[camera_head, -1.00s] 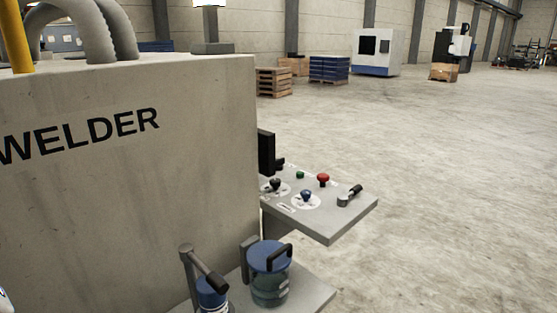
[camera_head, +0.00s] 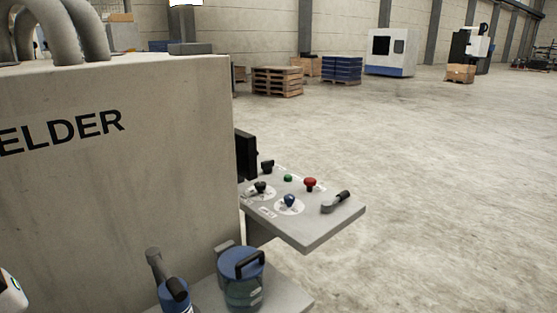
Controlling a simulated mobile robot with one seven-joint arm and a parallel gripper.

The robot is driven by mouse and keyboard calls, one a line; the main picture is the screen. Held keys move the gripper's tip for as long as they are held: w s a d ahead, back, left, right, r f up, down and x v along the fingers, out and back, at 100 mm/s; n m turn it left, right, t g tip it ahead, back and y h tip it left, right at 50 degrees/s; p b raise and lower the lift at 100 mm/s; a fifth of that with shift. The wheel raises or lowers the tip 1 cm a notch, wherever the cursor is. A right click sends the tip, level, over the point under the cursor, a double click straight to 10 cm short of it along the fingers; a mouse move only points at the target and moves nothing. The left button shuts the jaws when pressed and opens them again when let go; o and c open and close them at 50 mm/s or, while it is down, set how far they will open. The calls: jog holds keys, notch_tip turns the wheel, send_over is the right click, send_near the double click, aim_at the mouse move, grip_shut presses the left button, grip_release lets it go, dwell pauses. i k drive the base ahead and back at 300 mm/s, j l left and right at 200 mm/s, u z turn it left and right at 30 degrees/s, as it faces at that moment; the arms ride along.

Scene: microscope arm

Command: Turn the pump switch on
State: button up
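A grey control panel (camera_head: 318,232) juts out from the right side of the welder cabinet. The labels are too small to read, so I cannot tell which control is the pump switch. A white rounded part at the lower left edge looks like part of my arm. My gripper is not in view.
The large grey welder cabinet (camera_head: 110,190) fills the left side. A lower shelf (camera_head: 290,295) holds a blue-lidded canister (camera_head: 242,275) and a blue cylinder with a lever (camera_head: 172,290). Open concrete floor (camera_head: 440,200) lies to the right. Pallets (camera_head: 277,82) stand far behind.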

aim_at(266, 166)
jog(key=i+l, duration=0.1)
jog(key=l, duration=0.25)
jog(key=i+l+u, duration=0.1)
jog(key=l, duration=0.25)
jog(key=i+l+u, duration=0.1)
jog(key=l, duration=0.2)
jog(key=i+l+u, duration=0.1)
jog(key=l, duration=0.3)
jog(key=i+l+u, duration=0.1)
jog(key=i+l, duration=0.15)
jog(key=l, duration=0.15)
jog(key=i+l, duration=0.15)
jog(key=l, duration=0.25)
jog(key=i+l+u, duration=0.15)
jog(key=l, duration=0.25)
jog(key=i+l+u, duration=0.1)
jog(key=l, duration=0.3)
jog(key=i+l+u, duration=0.1)
jog(key=l, duration=0.2)
jog(key=i+l, duration=0.25)
jog(key=i+l+u, duration=0.15)
jog(key=l, duration=0.25)
jog(key=i+l, duration=0.3)
jog(key=i+l+u, duration=0.1)
jog(key=i+l, duration=0.15)
jog(key=l, duration=0.25)
